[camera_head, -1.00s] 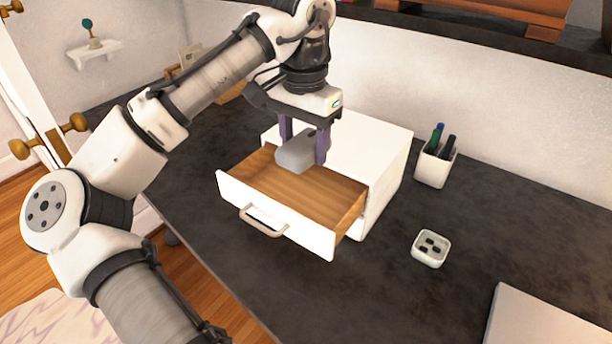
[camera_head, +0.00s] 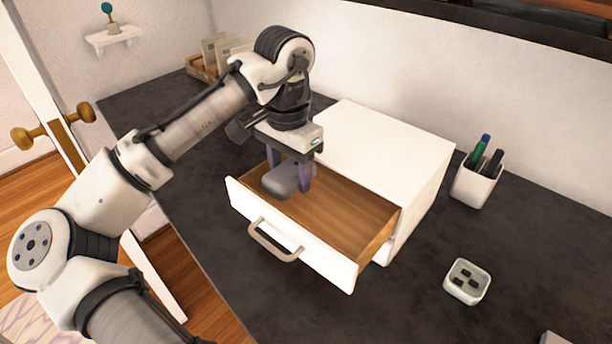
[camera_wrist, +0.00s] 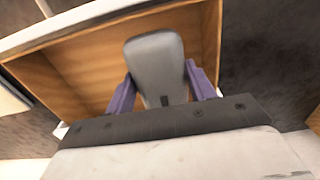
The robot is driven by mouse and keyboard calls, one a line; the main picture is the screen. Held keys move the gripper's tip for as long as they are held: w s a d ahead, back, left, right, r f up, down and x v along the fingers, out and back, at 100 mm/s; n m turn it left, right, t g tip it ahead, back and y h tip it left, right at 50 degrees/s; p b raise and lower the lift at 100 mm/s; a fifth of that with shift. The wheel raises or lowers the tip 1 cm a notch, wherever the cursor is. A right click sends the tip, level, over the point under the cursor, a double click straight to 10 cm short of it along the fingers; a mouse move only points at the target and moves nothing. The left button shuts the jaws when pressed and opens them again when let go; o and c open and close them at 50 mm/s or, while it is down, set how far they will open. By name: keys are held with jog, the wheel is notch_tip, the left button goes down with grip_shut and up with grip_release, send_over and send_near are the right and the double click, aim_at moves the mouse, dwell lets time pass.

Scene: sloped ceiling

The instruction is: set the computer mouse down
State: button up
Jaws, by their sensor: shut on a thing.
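The grey computer mouse (camera_head: 284,180) is held between the purple fingers of my gripper (camera_head: 289,175), over the left part of the open drawer (camera_head: 345,220). The wrist view shows the mouse (camera_wrist: 155,65) between the two fingers (camera_wrist: 160,92), with the wooden drawer floor (camera_wrist: 85,72) around and below it. My gripper is shut on the mouse. I cannot tell whether the mouse touches the drawer floor.
The white cabinet (camera_head: 385,145) stands on the dark desk (camera_head: 380,310). A pen cup (camera_head: 478,182) and a small white dish (camera_head: 467,282) stand to its right. The drawer front with its handle (camera_head: 272,243) sticks out. Card holders (camera_head: 215,58) stand at the back left.

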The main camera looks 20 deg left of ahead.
notch_tip(320, 180, down, 2)
jog(key=shift+f, duration=0.15)
jog(key=shift+w+f, duration=0.1)
jog(key=shift+f, duration=0.05)
jog(key=w, duration=0.1)
jog(key=w+d+p, duration=0.1)
jog(key=w, duration=0.1)
jog(key=shift+w+d, duration=0.25)
jog(key=shift+w, duration=0.15)
jog(key=shift+s+f, duration=0.1)
jog(key=shift+f, duration=0.55)
jog(key=shift+f, duration=0.15)
jog(key=o, duration=1)
